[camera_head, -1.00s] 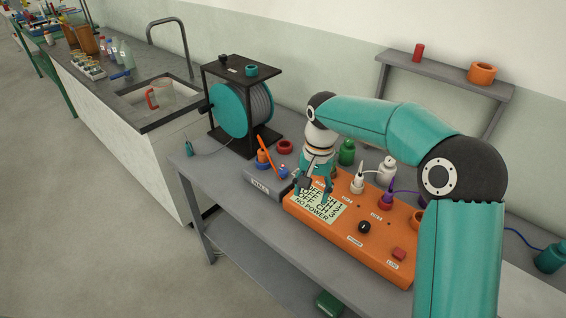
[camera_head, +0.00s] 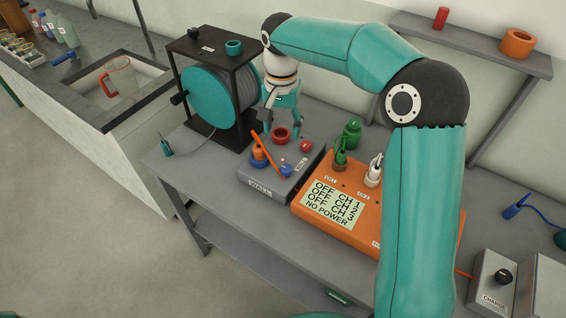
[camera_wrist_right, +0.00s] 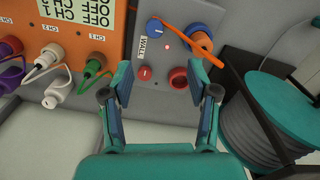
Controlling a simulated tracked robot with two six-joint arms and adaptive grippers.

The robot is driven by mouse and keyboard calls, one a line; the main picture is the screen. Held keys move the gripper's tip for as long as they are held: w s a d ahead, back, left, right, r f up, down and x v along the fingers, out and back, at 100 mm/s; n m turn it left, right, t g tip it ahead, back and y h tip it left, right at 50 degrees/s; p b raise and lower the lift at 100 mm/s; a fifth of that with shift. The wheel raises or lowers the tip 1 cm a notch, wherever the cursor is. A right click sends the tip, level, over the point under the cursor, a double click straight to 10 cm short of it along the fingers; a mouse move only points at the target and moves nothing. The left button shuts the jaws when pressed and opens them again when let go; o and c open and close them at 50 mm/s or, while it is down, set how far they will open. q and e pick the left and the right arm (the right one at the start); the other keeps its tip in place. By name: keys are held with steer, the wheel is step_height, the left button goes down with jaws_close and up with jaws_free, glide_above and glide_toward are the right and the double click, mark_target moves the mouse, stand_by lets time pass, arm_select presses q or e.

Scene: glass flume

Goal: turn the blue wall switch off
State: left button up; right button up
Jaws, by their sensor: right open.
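The blue wall switch (camera_head: 286,170) is a small round knob on the grey box labelled WALL (camera_head: 262,189). It also shows in the right wrist view (camera_wrist_right: 154,26), with a pale mark on its top and a small red light (camera_wrist_right: 167,46) beside it. A red knob (camera_wrist_right: 146,73) is on the same box. My right gripper (camera_head: 282,128) is open and empty, pointing down near the far end of this box. In the wrist view the red knob and a red ring (camera_wrist_right: 178,78) show between its fingers; the blue switch lies beyond the fingertips. My left gripper is out of view.
An orange plug (camera_head: 258,155) with an orange lead sits close to the blue switch. An orange unit (camera_head: 340,235) stands right of the box; its screen reads OFF for each channel and NO POWER. A cable reel (camera_head: 208,97) stands to the left.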

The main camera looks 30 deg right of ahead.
mark_target(286, 169)
steer(key=f, duration=0.5)
steer(key=f+p, duration=0.1)
steer(key=f, duration=0.4)
steer(key=d+f+p, duration=0.1)
steer(key=f, duration=0.4)
steer(key=shift+s+f, duration=0.1)
steer(key=shift+s, duration=0.25)
jaws_close()
steer(key=shift+a, duration=0.1)
